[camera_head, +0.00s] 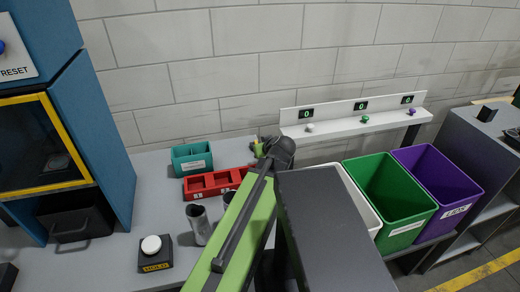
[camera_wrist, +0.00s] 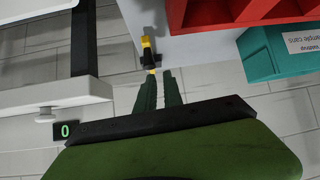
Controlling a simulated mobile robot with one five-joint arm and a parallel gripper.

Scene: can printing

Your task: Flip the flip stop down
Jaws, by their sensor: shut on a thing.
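The flip stop (camera_wrist: 150,52), a small black piece with yellow ends, is at the table edge beside the red rack in the wrist view. My gripper (camera_wrist: 160,76) reaches it from below in that view. Its two dark green fingers are close together, with their tips at the flip stop's lower yellow end. They are shut on it, though the exact contact is small and hard to see.
The red rack (camera_head: 213,183) and teal bin (camera_head: 192,158) stand close to my gripper. A can (camera_head: 199,224) and a HOLD button (camera_head: 152,246) are nearer. A blue machine (camera_head: 108,130) is left; green (camera_head: 402,225) and purple (camera_head: 440,180) bins and a white shelf (camera_head: 350,124) are right.

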